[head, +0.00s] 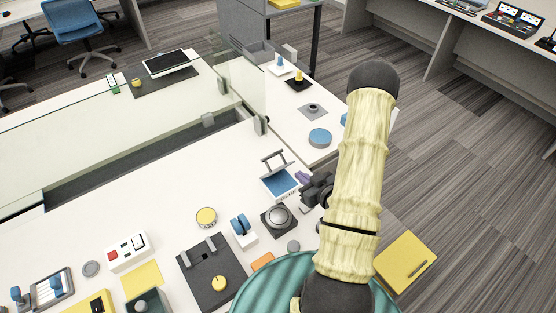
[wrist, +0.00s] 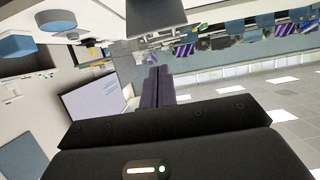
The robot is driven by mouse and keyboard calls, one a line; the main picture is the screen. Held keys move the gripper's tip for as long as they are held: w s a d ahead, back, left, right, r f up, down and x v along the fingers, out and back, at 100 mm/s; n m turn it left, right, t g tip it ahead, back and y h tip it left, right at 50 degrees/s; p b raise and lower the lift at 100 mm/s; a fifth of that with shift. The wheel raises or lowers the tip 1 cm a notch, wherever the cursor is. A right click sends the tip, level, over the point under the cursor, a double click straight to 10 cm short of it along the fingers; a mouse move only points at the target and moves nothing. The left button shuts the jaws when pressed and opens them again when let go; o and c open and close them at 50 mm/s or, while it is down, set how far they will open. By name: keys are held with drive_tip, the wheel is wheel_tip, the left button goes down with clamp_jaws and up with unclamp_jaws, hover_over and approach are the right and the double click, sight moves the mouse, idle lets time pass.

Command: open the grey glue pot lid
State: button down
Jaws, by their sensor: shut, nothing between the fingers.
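A grey domed lid on a dark square base (head: 278,217) sits on the white table, just below and left of my gripper; it may be the glue pot, but I cannot be sure. A grey square plate with a small knob (head: 315,109) on the far table also looks lid-like. My gripper (head: 301,177) is above the table beside an open blue tray with a raised frame (head: 280,182). Its purple fingers (wrist: 153,86) are together and empty in the wrist view. No grey lid can be made out clearly in the wrist view.
A glass screen (head: 240,80) stands left of the far table. A blue-topped round pot (head: 319,138) sits on that table. A teal round thing (head: 262,285) is at the front.

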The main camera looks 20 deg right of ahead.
drive_tip(key=b, duration=0.9)
approach(273, 156)
drive_tip(key=shift+f+v, duration=0.25)
drive_tip(key=shift+v, duration=0.95)
drive_tip(key=shift+w+b, duration=0.15)
drive_tip(key=shift+b, duration=0.45)
drive_tip(key=p+x, duration=0.1)
drive_tip(key=x, duration=0.8)
drive_tip(key=shift+r+p, duration=0.1)
drive_tip(key=shift+p, duration=0.3)
drive_tip(key=shift+d+r, duration=0.1)
